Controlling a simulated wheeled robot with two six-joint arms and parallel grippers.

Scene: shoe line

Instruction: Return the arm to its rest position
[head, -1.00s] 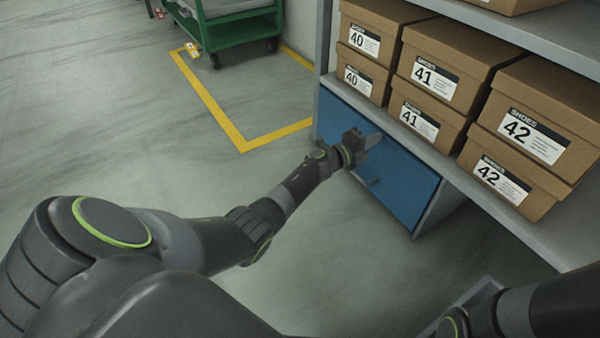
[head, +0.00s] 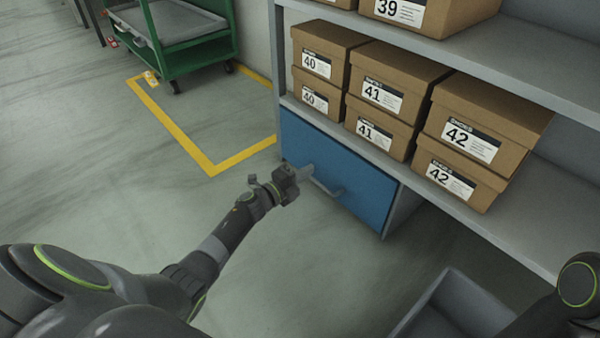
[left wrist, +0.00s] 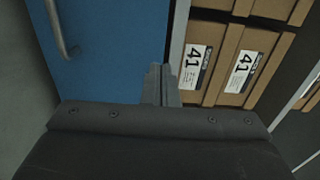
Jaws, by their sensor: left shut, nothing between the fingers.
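My left arm reaches forward from the lower left in the head view. Its gripper (head: 303,171) is shut and empty, in front of the blue drawer (head: 350,189) under the shelf. The gripper partly overlaps the drawer front, close to the grey bar handle (head: 327,189). I cannot tell from the head view how wide the gap is. In the left wrist view the shut fingers (left wrist: 160,85) point toward the drawer's edge, with the handle (left wrist: 62,30) off to the upper left and apart from them. Part of my right arm shows at the lower right; its gripper is out of view.
Stacked shoe boxes (head: 378,98) marked 40, 41 and 42 stand on the shelf (head: 500,225) above the drawer. A grey bin (head: 455,305) is at the lower right. A green cart (head: 180,60) stands at the back left by yellow floor tape (head: 185,143). The floor left of the drawer is clear.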

